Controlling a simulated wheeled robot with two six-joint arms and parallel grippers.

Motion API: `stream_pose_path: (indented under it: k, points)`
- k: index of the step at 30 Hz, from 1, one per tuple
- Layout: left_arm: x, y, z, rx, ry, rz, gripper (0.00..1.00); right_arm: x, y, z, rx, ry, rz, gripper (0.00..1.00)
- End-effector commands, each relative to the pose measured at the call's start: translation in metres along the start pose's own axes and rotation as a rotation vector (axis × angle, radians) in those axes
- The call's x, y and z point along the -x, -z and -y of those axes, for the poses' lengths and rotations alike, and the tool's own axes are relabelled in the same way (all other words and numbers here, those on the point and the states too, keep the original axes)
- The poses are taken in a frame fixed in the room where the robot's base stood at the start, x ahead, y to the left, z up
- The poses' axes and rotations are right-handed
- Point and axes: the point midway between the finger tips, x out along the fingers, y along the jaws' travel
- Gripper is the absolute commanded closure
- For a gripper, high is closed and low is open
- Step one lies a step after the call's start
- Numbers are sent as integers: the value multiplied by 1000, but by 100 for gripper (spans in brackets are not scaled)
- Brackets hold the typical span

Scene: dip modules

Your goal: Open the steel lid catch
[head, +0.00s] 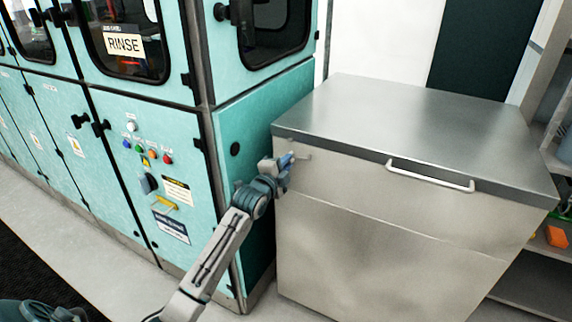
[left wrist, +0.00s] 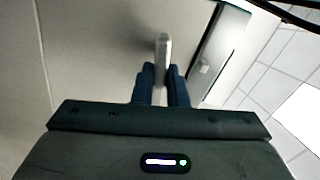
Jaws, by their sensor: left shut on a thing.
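A steel chest (head: 400,215) stands right of centre in the head view. Its flat steel lid (head: 415,110) lies down on the body, with a bar handle (head: 430,175) on its front edge. The lid catch (head: 302,155) is a small light lever at the upper left of the chest's front. My left gripper (head: 287,162) is at this catch, its fingers partly covering it. In the left wrist view the dark blue fingers (left wrist: 161,82) are shut on the catch lever (left wrist: 163,46), whose end sticks out between them. My right gripper is not in view.
A teal machine cabinet (head: 222,170) with a RINSE sign (head: 124,44) and coloured buttons stands close at the left of my arm. A shelf with an orange item (head: 556,237) is at the right. Pale floor lies in front of the cabinet.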

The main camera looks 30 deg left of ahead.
Motion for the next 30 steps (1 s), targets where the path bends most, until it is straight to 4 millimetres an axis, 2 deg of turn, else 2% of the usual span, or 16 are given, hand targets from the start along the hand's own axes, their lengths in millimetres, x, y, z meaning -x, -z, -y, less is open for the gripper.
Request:
stream_pose_path:
  k: [10,11,14,23,26,30]
  points:
    - [0,0,0,-1,-1,0,100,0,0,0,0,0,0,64]
    - [0,0,0,-1,-1,0,84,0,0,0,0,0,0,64]
    - [0,0,0,-1,-1,0,65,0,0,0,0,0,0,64]
    - [2,0,-1,-1,-1,0,65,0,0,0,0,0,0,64]
    - [9,-1,-2,-2,-2,0,65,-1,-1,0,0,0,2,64]
    - [33,0,-2,-4,-1,-1,65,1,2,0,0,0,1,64]
